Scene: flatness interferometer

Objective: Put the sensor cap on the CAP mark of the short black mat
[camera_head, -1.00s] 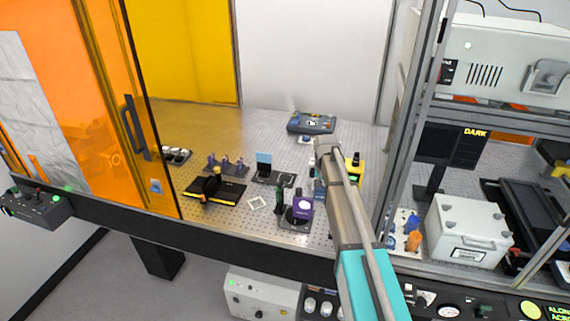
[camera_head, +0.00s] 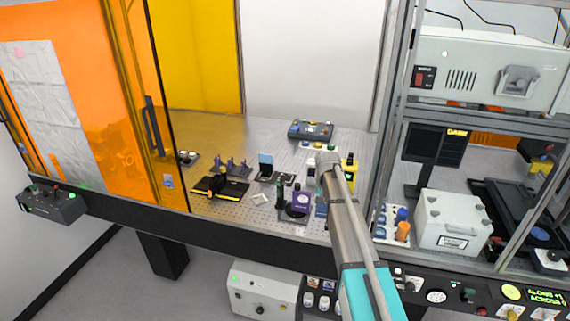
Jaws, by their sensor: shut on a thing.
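The end of my arm (camera_head: 328,165) hangs over the right part of the perforated metal table. My gripper is hidden behind the wrist and forearm, so its fingers and anything in them do not show. I cannot make out the sensor cap. A low black piece with yellow edges (camera_head: 237,190), perhaps the mat, lies left of my arm on the table, with a dark object on it. A smaller dark base (camera_head: 284,179) with an upright pale-blue panel stands between it and my arm. No CAP mark is readable.
A blue-grey control box (camera_head: 311,130) sits behind. An orange panel (camera_head: 110,120) closes the left; a metal rack bounds the right.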

